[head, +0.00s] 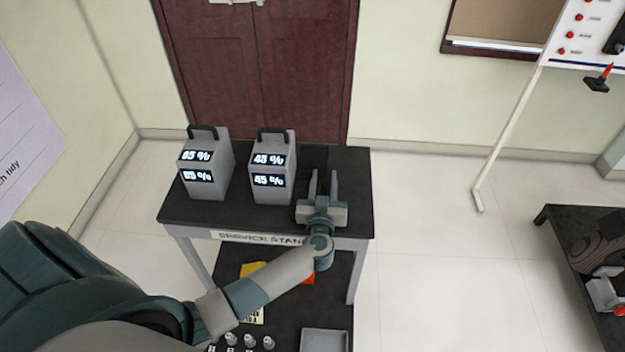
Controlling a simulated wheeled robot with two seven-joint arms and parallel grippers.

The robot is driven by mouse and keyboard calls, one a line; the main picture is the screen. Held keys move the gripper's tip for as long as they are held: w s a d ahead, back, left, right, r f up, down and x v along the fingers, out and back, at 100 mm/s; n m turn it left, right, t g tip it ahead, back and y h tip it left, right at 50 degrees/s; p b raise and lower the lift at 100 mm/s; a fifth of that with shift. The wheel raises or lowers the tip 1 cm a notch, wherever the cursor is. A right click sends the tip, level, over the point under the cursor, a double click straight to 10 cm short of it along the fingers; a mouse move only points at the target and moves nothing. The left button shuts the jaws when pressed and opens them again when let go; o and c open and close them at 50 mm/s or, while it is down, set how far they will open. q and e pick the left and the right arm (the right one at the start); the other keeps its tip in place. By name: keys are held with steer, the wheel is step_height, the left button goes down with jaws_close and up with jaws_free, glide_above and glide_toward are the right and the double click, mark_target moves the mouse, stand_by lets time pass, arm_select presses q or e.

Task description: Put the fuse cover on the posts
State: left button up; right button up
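My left gripper (322,176) is over the right part of a dark service stand top (349,162), to the right of two grey boxes. Its two fingers point away from me with a gap between them, and I see nothing clearly held there. A dark patch lies behind the fingers; I cannot tell whether it is an object. I cannot make out a fuse cover or posts for certain.
Two grey boxes with black handles, reading 65 % (206,166) and 45 % (271,168), stand on the stand. A lower shelf holds a yellow item, an orange item, a grey tray (325,341) and several small round parts. Another dark table (562,232) stands right, across clear floor.

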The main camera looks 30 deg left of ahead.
arm_select(q)
jaws_close()
steer(key=shift+r, duration=0.2)
steer(key=shift+r, duration=0.25)
step_height(320, 180, up, 4)
steer(key=shift+f, duration=0.25)
steer(key=s+d+r, duration=0.5)
steer(key=d+r, duration=0.1)
steer(key=d, duration=0.4)
steer(key=shift+d+r+b, duration=0.25)
steer(key=shift+r+b, duration=0.05)
steer(key=shift+r, duration=0.05)
steer(key=shift+s, duration=0.2)
